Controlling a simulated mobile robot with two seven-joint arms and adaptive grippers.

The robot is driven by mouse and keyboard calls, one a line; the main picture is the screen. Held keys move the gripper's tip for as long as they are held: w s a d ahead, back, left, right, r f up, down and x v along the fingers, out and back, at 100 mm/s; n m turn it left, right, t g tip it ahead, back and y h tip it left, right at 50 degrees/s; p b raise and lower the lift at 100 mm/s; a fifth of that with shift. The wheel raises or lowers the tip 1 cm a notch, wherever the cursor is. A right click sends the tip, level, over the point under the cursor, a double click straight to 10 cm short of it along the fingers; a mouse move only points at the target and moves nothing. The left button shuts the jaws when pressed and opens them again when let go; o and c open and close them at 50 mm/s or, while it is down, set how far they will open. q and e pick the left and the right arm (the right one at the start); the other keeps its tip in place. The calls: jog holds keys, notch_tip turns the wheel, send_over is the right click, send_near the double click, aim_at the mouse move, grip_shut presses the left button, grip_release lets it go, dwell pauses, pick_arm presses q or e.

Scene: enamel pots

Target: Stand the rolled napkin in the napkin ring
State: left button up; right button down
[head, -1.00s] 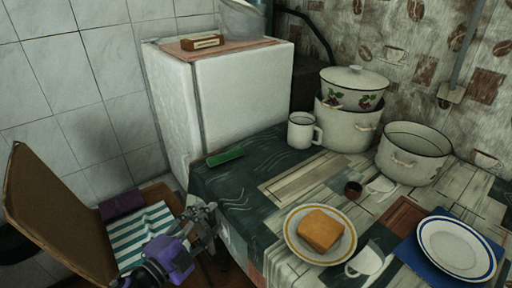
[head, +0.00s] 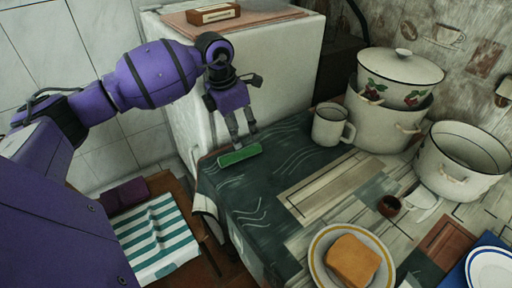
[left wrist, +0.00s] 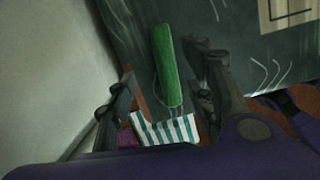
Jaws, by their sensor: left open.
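The rolled napkin, a green roll (head: 239,155), lies on its side near the left back edge of the dark patterned table. It also shows in the left wrist view (left wrist: 166,65). My left gripper (head: 244,136) is open, pointing down just above and behind the roll. In the left wrist view, the roll appears between its spread fingers (left wrist: 160,85); I cannot tell whether they touch it. The napkin ring appears to be the small dark brown round piece (head: 390,206) on the table, right of centre. My right gripper is not in view.
A white mug (head: 330,124), stacked enamel pots (head: 384,125) and an open pot (head: 458,172) stand at the back right. A plate (head: 318,254) with bread (head: 352,261) is in front. A white fridge (head: 275,75) is behind the roll. The table between roll and ring is mostly clear.

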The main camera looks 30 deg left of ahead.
aim_at(239, 151)
pick_arm(q)
jog(key=shift+s+a+f, duration=0.2)
jog(key=shift+s+a, duration=0.15)
jog(key=shift+s, duration=0.15)
jog(key=shift+s+d+f, duration=0.15)
jog(key=shift+s+d, duration=0.05)
jog(key=shift+s, duration=0.15)
jog(key=f, duration=0.7)
jog(key=shift+w+d, duration=0.3)
jog(key=shift+w, duration=0.1)
jog(key=c, duration=1.1)
jog(key=shift+c, duration=0.2)
jog(key=shift+r, duration=0.15)
